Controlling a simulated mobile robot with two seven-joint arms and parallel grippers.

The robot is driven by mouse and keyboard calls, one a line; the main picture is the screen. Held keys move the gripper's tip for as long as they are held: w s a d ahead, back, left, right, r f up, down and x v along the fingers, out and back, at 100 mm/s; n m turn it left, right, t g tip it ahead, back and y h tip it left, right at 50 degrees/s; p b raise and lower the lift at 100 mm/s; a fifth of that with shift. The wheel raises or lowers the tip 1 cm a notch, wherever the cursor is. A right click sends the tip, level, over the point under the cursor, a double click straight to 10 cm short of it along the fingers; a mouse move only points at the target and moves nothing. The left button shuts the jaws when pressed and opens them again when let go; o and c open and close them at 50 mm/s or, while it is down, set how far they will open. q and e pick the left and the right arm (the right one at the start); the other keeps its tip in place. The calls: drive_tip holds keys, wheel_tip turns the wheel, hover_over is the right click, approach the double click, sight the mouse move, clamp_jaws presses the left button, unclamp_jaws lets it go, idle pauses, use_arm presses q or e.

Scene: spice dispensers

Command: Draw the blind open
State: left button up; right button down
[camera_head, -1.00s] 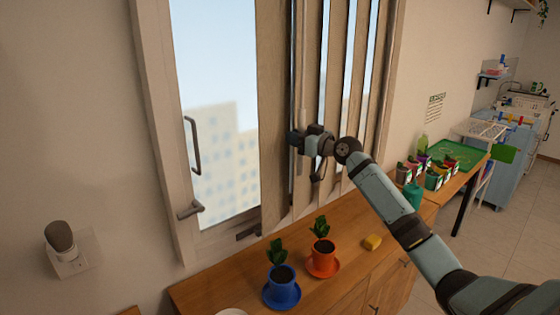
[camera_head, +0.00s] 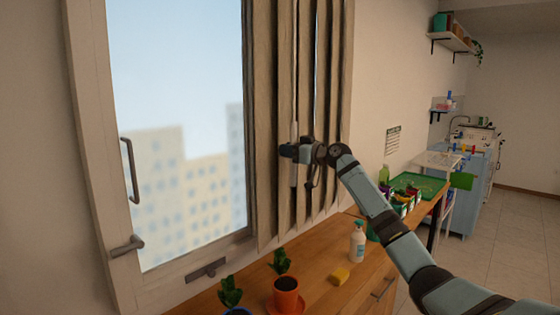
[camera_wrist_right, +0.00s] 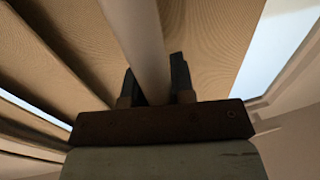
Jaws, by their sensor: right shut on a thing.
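The blind (camera_head: 264,120) is a set of tan vertical slats bunched at the right side of the window (camera_head: 180,110). The left and middle glass is uncovered. A pale wand (camera_head: 295,138) hangs in front of the slats. My right gripper (camera_head: 290,151) is shut on the wand, at about the middle of the blind's height. In the right wrist view the wand (camera_wrist_right: 143,40) runs between the two fingers (camera_wrist_right: 155,88), with tan slat fabric (camera_wrist_right: 210,45) close behind. My left gripper is not in view.
Window handles (camera_head: 130,170) stick out at left. A green tray (camera_head: 420,184) lies further right.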

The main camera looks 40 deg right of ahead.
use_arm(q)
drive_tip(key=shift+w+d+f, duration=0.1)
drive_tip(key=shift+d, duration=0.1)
use_arm(e)
drive_tip(key=shift+d, duration=1)
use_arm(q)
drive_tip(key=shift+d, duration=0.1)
use_arm(e)
drive_tip(key=c, duration=1)
unclamp_jaws()
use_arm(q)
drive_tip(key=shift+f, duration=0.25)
use_arm(e)
drive_tip(key=shift+o, duration=0.2)
use_arm(q)
drive_tip(key=b, duration=0.3)
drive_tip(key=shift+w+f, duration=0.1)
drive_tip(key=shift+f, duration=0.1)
use_arm(e)
drive_tip(key=v, duration=1.3)
drive_tip(key=shift+s, duration=0.35)
